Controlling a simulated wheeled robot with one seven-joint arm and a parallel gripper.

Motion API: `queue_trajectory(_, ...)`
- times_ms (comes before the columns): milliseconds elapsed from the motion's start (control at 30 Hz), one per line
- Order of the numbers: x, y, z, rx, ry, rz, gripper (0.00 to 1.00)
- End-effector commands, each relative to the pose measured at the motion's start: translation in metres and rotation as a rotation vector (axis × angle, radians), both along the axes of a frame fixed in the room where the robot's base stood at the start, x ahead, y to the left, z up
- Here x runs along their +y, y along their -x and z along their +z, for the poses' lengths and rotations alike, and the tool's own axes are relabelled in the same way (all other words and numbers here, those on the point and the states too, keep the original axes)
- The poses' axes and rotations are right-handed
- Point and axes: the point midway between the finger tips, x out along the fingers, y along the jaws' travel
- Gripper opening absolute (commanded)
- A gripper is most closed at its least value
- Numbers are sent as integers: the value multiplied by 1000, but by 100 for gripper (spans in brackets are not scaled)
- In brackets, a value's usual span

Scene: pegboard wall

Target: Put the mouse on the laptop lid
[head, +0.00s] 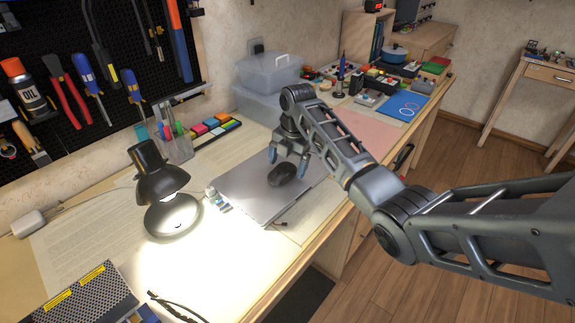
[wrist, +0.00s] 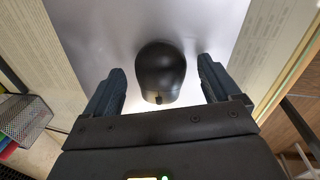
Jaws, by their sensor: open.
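A black mouse (head: 281,174) rests on the closed grey laptop lid (head: 243,187) on the workbench. In the wrist view the mouse (wrist: 160,72) sits between the two fingers, with a gap on each side, over the pale lid (wrist: 100,25). My gripper (head: 288,165) is open just above the lid, with its fingers at either side of the mouse and not touching it. It also shows in the wrist view (wrist: 160,90). My arm hides part of the lid's right side in the head view.
A lit desk lamp (head: 163,190) stands left of the laptop. A pen cup (head: 178,146) and clear plastic boxes (head: 268,80) stand behind it. Small items and a blue card (head: 407,106) lie farther along the bench. The bench's front edge is close to the laptop's right side.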

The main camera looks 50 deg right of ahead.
Motion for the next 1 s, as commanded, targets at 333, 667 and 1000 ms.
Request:
queue_trajectory(333,-3,9,67,-4,2,0,90)
queue_trajectory(667,-3,15,109,-1,1,0,90)
queue_trajectory(1000,-3,16,112,0,0,0,90)
